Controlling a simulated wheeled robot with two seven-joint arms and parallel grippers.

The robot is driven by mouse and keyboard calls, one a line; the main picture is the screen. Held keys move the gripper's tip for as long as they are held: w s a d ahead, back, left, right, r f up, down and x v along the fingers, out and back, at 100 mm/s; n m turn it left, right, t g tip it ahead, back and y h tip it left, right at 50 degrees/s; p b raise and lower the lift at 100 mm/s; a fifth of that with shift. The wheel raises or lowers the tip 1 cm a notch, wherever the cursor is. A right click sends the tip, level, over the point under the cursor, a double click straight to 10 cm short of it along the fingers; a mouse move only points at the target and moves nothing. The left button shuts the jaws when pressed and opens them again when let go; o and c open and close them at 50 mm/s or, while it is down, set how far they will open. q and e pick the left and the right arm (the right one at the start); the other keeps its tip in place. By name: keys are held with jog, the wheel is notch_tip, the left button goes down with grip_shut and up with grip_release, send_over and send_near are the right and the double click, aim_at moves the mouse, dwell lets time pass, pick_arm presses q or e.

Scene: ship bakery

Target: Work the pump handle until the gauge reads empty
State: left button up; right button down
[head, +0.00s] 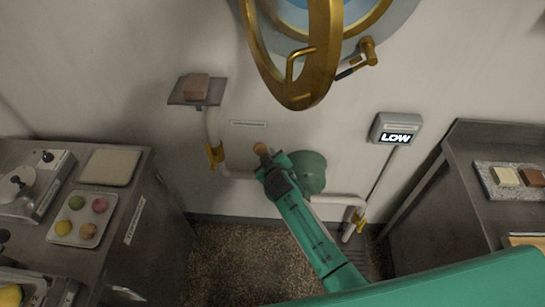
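The wall gauge (396,130) is a grey box whose display reads "LOW". The pump (312,170) is a rounded green body low on the wall, joined to white pipes. The pump handle's brown knob (260,149) sticks out just past the tip of my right gripper (267,163). My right gripper appears shut on the handle just below the knob; the rest of the handle is hidden behind the gripper and arm. My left gripper is not in view.
A brass-rimmed porthole cover (318,55) hangs open above the pump. A small wall shelf (180,98) holds a brown block. Steel counters stand at left (150,190) and right (455,165). Speckled floor (230,265) lies clear between them.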

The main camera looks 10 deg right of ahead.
jog(key=shift+s+a+f, duration=0.1)
jog(key=shift+a, duration=0.1)
jog(key=c, duration=1.2)
grip_release()
jog(key=shift+c, duration=0.2)
jog(key=shift+o, duration=0.7)
jog(key=shift+a+f, duration=0.1)
jog(key=shift+a, duration=0.05)
jog(key=shift+s+r, duration=0.25)
jog(key=shift+s, duration=0.1)
jog(key=b+v, duration=0.2)
jog(key=v, duration=1)
jog(key=shift+s+r, duration=0.15)
jog(key=shift+s, duration=0.15)
